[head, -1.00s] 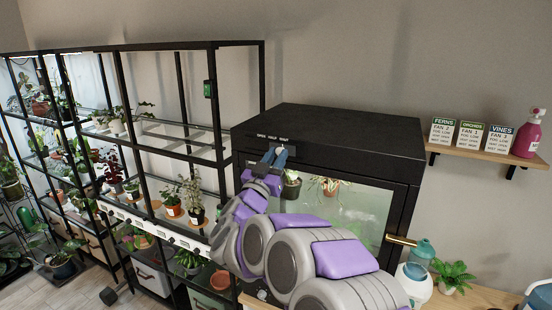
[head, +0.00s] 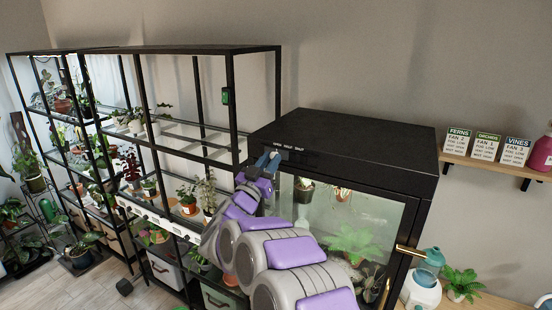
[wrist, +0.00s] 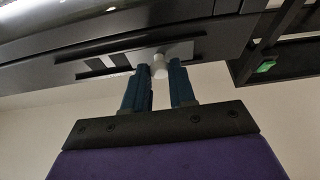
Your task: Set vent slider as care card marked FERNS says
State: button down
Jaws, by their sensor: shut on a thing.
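The glass-fronted cabinet (head: 345,150) has a row of small OPEN, HALF and SHUT labels (head: 288,147) along its top front edge. My gripper (head: 269,160) is at that edge, beneath the left end of the labels, near OPEN. In the wrist view, my gripper's two blue fingers (wrist: 162,86) close around the white vent slider knob (wrist: 160,66), which sits on a dark slotted strip (wrist: 100,67). In the head view my fingers hide the knob. The FERNS care card (head: 457,140) stands leftmost on the wall shelf; its vent line is too small to read.
The ORCHIDS card (head: 485,147) and VINES card (head: 515,151) stand beside it on the wooden shelf (head: 500,166). The cabinet's brass handle (head: 411,251) sticks out at right. A black plant rack (head: 235,110) stands close on the left.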

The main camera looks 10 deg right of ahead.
jog(key=shift+a+r, duration=0.1)
jog(key=c, duration=1.3)
grip_release()
jog(key=shift+c, duration=0.2)
jog(key=o, duration=0.4)
jog(key=shift+w+a, duration=0.3)
jog(key=shift+a, duration=0.05)
jog(key=shift+s, duration=0.1)
jog(key=v, duration=1.7)
jog(key=shift+s+a+f, duration=0.1)
jog(key=shift+a+f, duration=0.1)
jog(key=shift+f, duration=0.1)
